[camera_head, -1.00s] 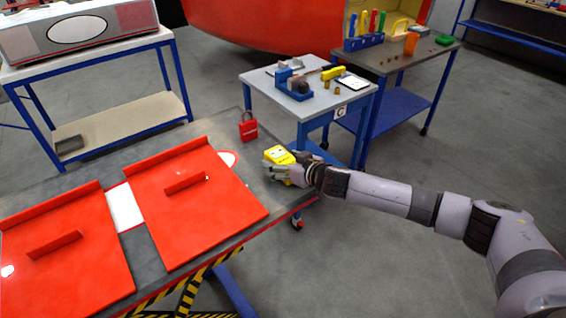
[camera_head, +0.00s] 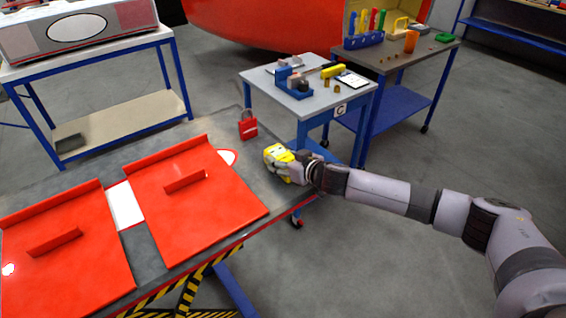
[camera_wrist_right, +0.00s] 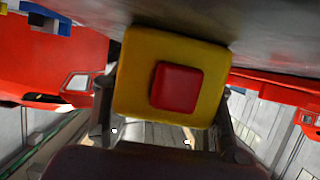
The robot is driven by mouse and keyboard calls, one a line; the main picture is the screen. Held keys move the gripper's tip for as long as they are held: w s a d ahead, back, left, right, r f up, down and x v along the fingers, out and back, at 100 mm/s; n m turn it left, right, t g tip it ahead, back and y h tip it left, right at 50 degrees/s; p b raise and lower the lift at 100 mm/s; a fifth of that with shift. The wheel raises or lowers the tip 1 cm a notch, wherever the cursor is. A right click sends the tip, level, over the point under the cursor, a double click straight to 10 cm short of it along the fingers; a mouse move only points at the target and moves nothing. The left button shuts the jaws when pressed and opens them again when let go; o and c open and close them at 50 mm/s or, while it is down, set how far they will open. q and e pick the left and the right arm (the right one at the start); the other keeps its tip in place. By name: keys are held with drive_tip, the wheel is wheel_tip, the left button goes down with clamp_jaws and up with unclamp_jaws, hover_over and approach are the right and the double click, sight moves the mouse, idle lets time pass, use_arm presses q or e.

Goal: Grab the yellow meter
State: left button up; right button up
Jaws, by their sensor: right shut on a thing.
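The yellow meter (camera_head: 275,151) is at the right end of the grey lift table, near its edge. In the right wrist view a yellow block with a red square face (camera_wrist_right: 128,88) fills the middle, between the fingers; it appears to be the meter. My right gripper (camera_head: 284,168) is shut on the meter, its fingers along the meter's sides. In the head view the fingers hide part of the meter. I cannot tell whether it still touches the tabletop. My left gripper is not in view.
Two red panels (camera_head: 205,215) lie on the grey table (camera_head: 258,185), left of the gripper. A red padlock (camera_head: 248,126) is at the far edge. A small cart (camera_head: 258,81) with a blue vise stands behind, with a tool bench (camera_head: 425,53) to its right.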

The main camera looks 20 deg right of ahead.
drive_tip(key=c, duration=0.4)
drive_tip(key=shift+r, duration=0.1)
